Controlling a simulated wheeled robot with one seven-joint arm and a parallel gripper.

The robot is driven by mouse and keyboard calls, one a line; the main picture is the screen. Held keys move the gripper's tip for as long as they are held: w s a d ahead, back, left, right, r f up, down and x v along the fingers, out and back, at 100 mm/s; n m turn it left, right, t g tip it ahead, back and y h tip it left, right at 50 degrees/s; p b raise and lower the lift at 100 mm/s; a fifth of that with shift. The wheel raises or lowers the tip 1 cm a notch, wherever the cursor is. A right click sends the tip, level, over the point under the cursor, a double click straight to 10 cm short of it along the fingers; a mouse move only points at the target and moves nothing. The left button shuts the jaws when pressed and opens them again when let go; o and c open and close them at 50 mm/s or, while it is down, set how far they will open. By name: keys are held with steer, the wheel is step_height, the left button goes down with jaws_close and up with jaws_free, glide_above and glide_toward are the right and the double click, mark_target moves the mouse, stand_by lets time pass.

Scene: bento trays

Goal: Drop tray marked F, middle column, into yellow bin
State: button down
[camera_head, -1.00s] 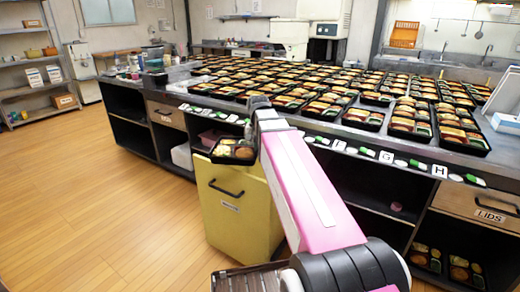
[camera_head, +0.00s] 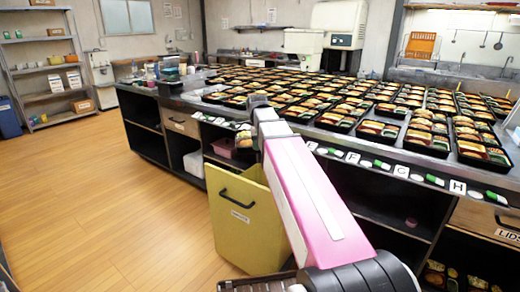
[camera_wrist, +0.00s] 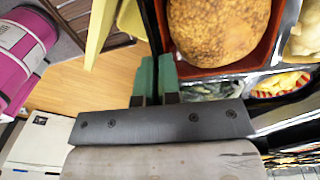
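In the wrist view my gripper (camera_wrist: 157,80) has its two green fingers close together on the black rim of a bento tray (camera_wrist: 153,25). The tray lies to the right of the fingers, with a large brown patty and other food in it. The yellow bin (camera_head: 240,225) stands on the floor in front of the counter, just left of my arm. Its upper edge is clear of the tray in this view. The F marker (camera_head: 350,157) is on the counter's front edge.
The counter (camera_head: 470,178) holds many filled bento trays (camera_head: 430,142) in rows. Markers G (camera_head: 401,171) and H (camera_head: 457,187) stand to the right of F. Open shelves lie under the counter, with more trays at lower right. The wooden floor (camera_head: 110,210) at left is clear.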

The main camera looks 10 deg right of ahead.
steer(key=m, duration=0.2)
steer(key=w+a+r+m, duration=0.1)
steer(key=m, duration=0.1)
steer(key=shift+w, duration=0.15)
steer(key=m, duration=0.2)
steer(key=w+a+m, duration=0.1)
steer(key=shift+r+m, duration=0.35)
steer(key=shift+m, duration=0.05)
step_height(320, 180, down, 8)
steer(key=c, duration=1.2)
jaws_free()
steer(key=shift+c, duration=0.2)
steer(key=shift+r, duration=0.1)
step_height(320, 180, up, 11)
steer(key=shift+f, duration=0.15)
